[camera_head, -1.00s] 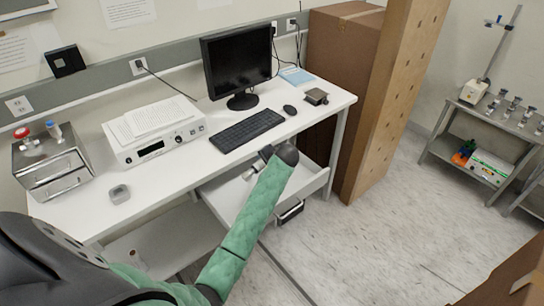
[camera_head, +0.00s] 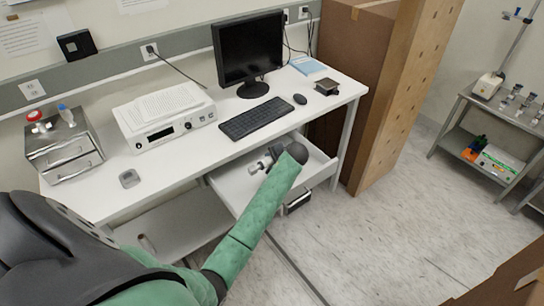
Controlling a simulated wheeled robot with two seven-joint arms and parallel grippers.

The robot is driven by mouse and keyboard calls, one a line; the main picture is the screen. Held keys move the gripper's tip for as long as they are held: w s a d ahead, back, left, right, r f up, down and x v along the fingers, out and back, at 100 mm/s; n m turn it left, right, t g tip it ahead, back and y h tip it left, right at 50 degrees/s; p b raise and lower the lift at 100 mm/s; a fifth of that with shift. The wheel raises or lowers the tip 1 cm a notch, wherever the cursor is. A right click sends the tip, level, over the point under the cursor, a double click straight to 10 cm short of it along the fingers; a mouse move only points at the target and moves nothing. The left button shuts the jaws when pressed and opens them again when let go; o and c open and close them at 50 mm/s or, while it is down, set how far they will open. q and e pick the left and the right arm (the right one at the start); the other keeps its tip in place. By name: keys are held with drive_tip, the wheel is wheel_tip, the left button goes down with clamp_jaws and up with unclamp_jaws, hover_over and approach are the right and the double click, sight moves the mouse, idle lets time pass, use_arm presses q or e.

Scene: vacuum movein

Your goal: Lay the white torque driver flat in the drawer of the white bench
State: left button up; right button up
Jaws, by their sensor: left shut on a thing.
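The white bench (camera_head: 95,187) stands along the wall, with its drawer (camera_head: 319,173) pulled open below the tabletop. My left arm reaches across the drawer from the lower left. My left gripper (camera_head: 262,164) is over the inside of the drawer, below the tabletop's front edge. It is shut on a small white thing, which I take to be the torque driver (camera_head: 256,168). My wrist hides much of it, and I cannot tell whether it touches the drawer floor. My right gripper is not in view.
The tabletop holds a keyboard (camera_head: 256,118), monitor (camera_head: 249,50), mouse (camera_head: 300,99), white instrument (camera_head: 165,118) and metal drawer box (camera_head: 64,148). Tall brown cartons (camera_head: 375,90) stand right of the bench. The floor (camera_head: 375,235) in front is mostly clear.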

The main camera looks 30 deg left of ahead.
use_arm(q)
drive_tip(key=shift+f, duration=3.5)
drive_tip(key=shift+s+f, duration=0.15)
drive_tip(key=shift+f, duration=0.15)
